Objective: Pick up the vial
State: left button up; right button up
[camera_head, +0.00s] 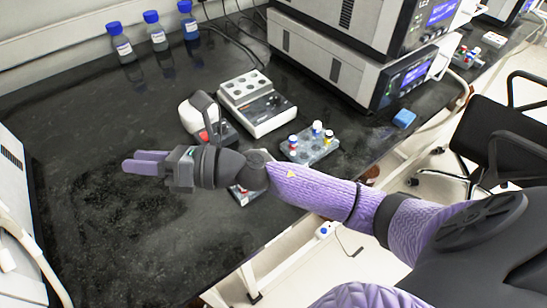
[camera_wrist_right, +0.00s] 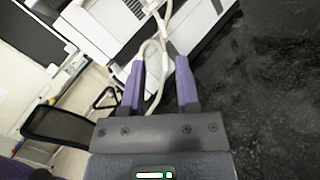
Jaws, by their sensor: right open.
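I cannot tell which vial is meant. Another rack (camera_head: 243,198) with small vials is partly hidden under my right arm. My right gripper (camera_head: 130,161) is open and empty over the dark bench, well to the left of the racks, pointing left. In the right wrist view its fingers (camera_wrist_right: 160,72) are apart with no vial between them. My left gripper is out of view.
Behind my right wrist stand a white device (camera_head: 193,115) and a block heater (camera_head: 258,104). Blue-capped bottles (camera_head: 157,38) stand along the wall. Large instruments (camera_head: 345,60) fill the back right. The bench (camera_head: 90,225) is clear at the left front.

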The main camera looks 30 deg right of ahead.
jog(key=d+f+n+g+h, duration=0.7)
jog(key=f+n+g, duration=0.15)
jog(key=n, duration=0.65)
jog(key=d+h, duration=0.3)
jog(key=d, duration=0.2)
jog(key=d+r+n+g+h, duration=0.1)
jog(key=d+h, duration=0.1)
jog(key=d, duration=0.4)
jog(key=d+n+g+h, duration=0.1)
jog(key=d+h, duration=0.2)
jog(key=d, duration=0.2)
jog(key=shift+d+r+g+h, duration=0.15)
jog(key=shift+d+g+h, duration=0.1)
jog(key=shift+d+h, duration=0.05)
jog(key=f+b, duration=0.1)
jog(key=f, duration=0.4)
jog(key=f+b, duration=0.2)
jog(key=f, duration=0.2)
jog(key=shift+s+a+f, duration=0.2)
jog(key=shift+f, duration=0.2)
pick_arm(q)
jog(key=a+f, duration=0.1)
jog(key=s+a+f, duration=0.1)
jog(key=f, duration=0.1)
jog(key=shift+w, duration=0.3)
pick_arm(e)
grip_shut()
